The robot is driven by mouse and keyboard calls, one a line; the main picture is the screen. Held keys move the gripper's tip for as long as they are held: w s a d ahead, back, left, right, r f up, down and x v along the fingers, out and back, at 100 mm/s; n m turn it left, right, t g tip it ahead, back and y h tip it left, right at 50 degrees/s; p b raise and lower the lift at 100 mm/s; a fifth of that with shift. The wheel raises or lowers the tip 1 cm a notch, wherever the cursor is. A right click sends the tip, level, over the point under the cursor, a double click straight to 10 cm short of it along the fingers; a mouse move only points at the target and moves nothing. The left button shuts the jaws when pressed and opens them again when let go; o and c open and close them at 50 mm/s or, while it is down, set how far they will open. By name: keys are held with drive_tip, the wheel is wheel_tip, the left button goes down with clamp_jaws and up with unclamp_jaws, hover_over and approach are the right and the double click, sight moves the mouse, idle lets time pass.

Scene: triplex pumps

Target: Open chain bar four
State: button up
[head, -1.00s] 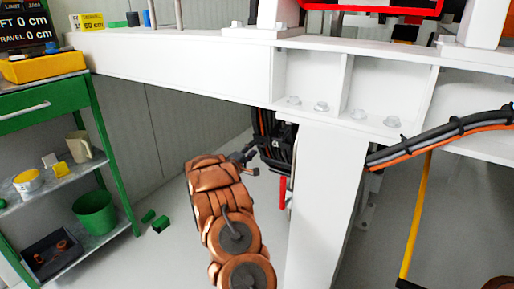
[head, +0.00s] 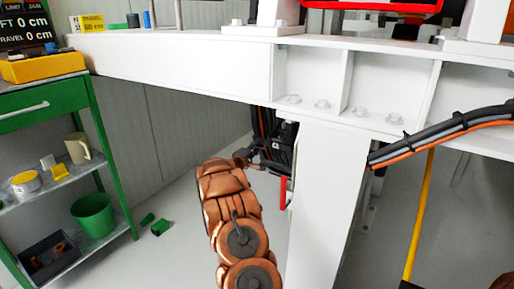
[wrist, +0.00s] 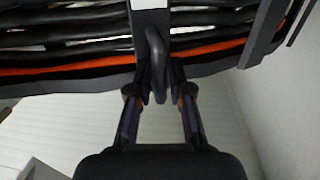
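A cable chain (head: 268,140) hangs under the white beam, left of the white post. In the wrist view, black cables and an orange one run across the chain. In the head view my gripper (head: 252,160) is at the chain's left side, partly hidden.
The white beam (head: 180,68) runs overhead and the white post (head: 327,200) stands just right of the chain. A red part (head: 284,192) sits between them. A green shelf cart (head: 105,160) with a green bucket (head: 93,215) stands left. A yellow pole (head: 422,215) is at right.

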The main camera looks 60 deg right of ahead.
clamp_jaws()
drive_tip(key=shift+a+p, duration=0.15)
drive_tip(key=shift+p, duration=0.15)
